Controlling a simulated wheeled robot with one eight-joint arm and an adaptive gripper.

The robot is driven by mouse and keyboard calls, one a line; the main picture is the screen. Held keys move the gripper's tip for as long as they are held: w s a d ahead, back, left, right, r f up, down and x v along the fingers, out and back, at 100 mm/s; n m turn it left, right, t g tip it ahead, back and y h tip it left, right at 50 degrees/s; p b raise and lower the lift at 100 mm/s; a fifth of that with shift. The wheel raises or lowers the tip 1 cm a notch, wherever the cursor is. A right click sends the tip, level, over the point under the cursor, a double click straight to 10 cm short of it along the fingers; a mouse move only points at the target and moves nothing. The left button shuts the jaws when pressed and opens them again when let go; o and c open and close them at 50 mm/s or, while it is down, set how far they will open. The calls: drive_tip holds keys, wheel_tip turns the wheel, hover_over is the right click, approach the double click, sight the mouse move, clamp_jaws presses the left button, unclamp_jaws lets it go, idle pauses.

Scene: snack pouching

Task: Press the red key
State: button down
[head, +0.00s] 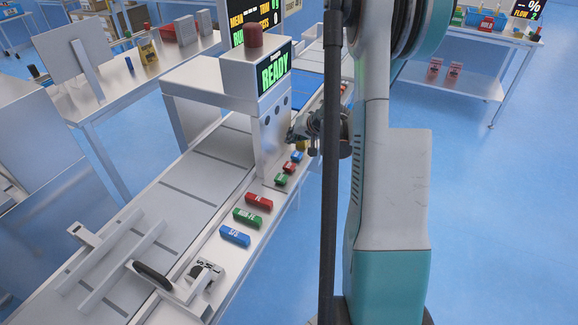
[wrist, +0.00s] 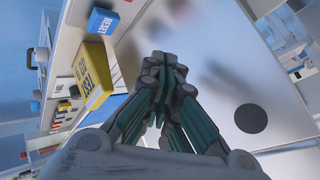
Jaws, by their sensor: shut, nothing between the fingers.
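A large red key (head: 259,201) lies on the pale rail beside the conveyor, behind a green key (head: 247,217) and a blue key (head: 235,236). A smaller red key (head: 289,167) is farther back, between a small green key (head: 281,179) and a small blue key (head: 297,157). My gripper (head: 292,135) is beside the machine housing, above and behind the small red key. In the wrist view its fingers (wrist: 165,65) are shut and empty, near a yellow key (wrist: 93,82) and a blue key (wrist: 103,21). I see no clear contact with any key.
The white machine housing (head: 267,125) stands over the conveyor (head: 180,184), with a READY screen (head: 274,71) and a red dome (head: 254,41) on top. A flat lever-like part and a dial (head: 204,274) are at the front. Open blue floor lies to the right.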

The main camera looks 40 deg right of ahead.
sight(292, 164)
drive_tip(key=shift+f+b, duration=2.9)
drive_tip(key=shift+f, duration=1.45)
drive_tip(key=shift+f, duration=0.1)
drive_tip(key=shift+f+b, duration=0.3)
drive_tip(key=shift+b, duration=0.15)
drive_tip(key=shift+f+b, duration=0.5)
drive_tip(key=shift+r, duration=0.15)
drive_tip(key=shift+r+p, duration=0.55)
drive_tip(key=shift+r, duration=0.25)
drive_tip(key=shift+r+p, duration=1.55)
drive_tip(key=shift+r, duration=1)
